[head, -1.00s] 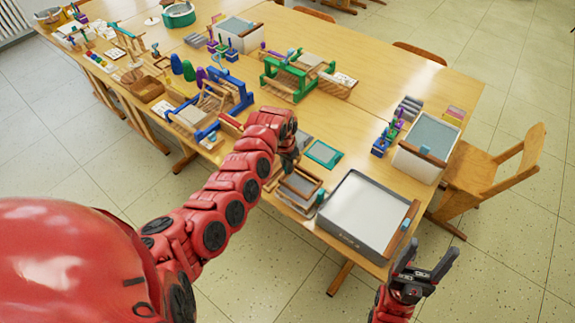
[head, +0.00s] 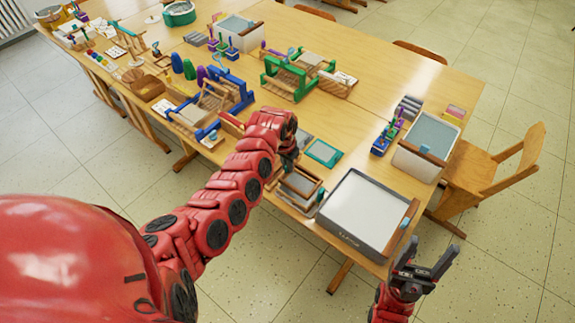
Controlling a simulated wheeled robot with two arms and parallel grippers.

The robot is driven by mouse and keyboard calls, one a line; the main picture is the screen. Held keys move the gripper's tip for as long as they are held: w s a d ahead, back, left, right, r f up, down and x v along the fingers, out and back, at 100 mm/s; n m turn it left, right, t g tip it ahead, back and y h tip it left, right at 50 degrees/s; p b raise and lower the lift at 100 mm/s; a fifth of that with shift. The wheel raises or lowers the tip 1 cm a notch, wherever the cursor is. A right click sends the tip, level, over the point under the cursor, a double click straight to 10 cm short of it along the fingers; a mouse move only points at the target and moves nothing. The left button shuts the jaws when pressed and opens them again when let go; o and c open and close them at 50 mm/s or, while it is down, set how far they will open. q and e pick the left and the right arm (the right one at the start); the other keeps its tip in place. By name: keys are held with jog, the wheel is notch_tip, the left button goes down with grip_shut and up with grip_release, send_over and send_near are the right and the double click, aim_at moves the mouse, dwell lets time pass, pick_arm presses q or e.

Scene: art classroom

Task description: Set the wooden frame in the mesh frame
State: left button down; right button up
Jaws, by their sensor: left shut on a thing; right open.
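A wooden-rimmed rectangle with a grey mesh-like inside (head: 299,184) is at the near edge of the table, left of the big grey tub. I cannot clearly tell the wooden frame from the mesh frame there; one seems to lie over or against the other. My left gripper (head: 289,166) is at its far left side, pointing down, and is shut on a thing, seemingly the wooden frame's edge. The arm hides part of the grip. My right gripper (head: 425,270) is open and empty, off the table's front right corner.
A large grey tub (head: 347,241) with pale contents stands right of the frames. A teal-rimmed screen (head: 323,153) lies behind them. A second tub (head: 424,150) stands at the right. Blue (head: 243,92) and green (head: 272,68) loom-like frames stand further back. A wooden chair (head: 508,173) is at right.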

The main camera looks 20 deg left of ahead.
pick_arm(q)
jog(key=shift+f, duration=0.25)
dwell(0.3)
jog(key=shift+f+b, duration=0.3)
jog(key=shift+f, duration=0.05)
dwell(0.8)
jog(key=shift+f, duration=0.2)
jog(key=shift+f, duration=0.55)
jog(key=shift+b, duration=0.3)
dwell(0.5)
jog(key=shift+f, duration=0.65)
dwell(0.4)
